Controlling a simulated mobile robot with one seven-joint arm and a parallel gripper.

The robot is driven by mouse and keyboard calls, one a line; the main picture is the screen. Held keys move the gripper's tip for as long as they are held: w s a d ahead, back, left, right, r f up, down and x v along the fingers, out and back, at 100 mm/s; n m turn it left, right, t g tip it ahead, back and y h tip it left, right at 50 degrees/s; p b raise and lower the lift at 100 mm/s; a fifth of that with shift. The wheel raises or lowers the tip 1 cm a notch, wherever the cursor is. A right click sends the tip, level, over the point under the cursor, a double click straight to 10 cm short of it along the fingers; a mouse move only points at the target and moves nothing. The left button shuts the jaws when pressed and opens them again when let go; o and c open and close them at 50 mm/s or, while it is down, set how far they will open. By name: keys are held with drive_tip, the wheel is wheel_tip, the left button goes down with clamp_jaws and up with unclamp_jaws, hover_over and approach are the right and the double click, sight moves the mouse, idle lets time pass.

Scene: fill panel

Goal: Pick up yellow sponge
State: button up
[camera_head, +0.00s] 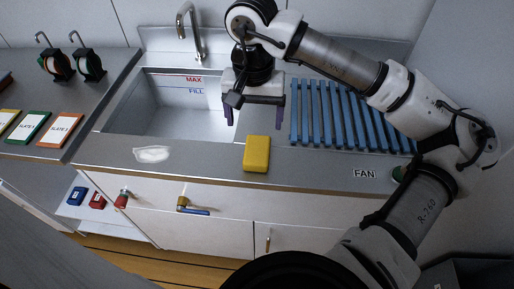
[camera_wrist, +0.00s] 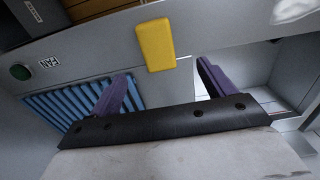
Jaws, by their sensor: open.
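The yellow sponge (camera_head: 257,154) lies on the metal counter in front of the sink, near the counter's front edge. It also shows in the wrist view (camera_wrist: 156,45), ahead of and between my fingers. My gripper (camera_head: 254,118) is open and empty, with purple fingers pointing down. In the head view it hangs over the right side of the sink, behind the sponge and apart from it. In the wrist view my gripper (camera_wrist: 165,85) has both fingers spread. Nothing covers the sponge.
The sink (camera_head: 165,105) with a faucet (camera_head: 190,35) is at the back. A blue slatted rack (camera_head: 335,115) lies right of my gripper. A white patch (camera_head: 152,154) is on the counter left of the sponge. A green button (camera_head: 398,173) sits by the FAN label.

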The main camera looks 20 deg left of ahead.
hover_over(257, 149)
drive_tip(key=f, duration=0.4)
drive_tip(key=f+p, duration=0.1)
drive_tip(key=f, duration=0.1)
drive_tip(key=shift+s+a, duration=0.2)
drive_tip(key=shift+a, duration=0.1)
drive_tip(key=shift+w+d+f+p, duration=0.15)
drive_tip(key=shift+f+p, duration=0.4)
drive_tip(key=shift+f, duration=0.8)
drive_tip(key=shift+w+d+f+p, duration=0.15)
drive_tip(key=shift+f+p, duration=0.35)
drive_tip(key=shift+f, duration=0.85)
drive_tip(key=shift+c, duration=0.3)
drive_tip(key=c, duration=1)
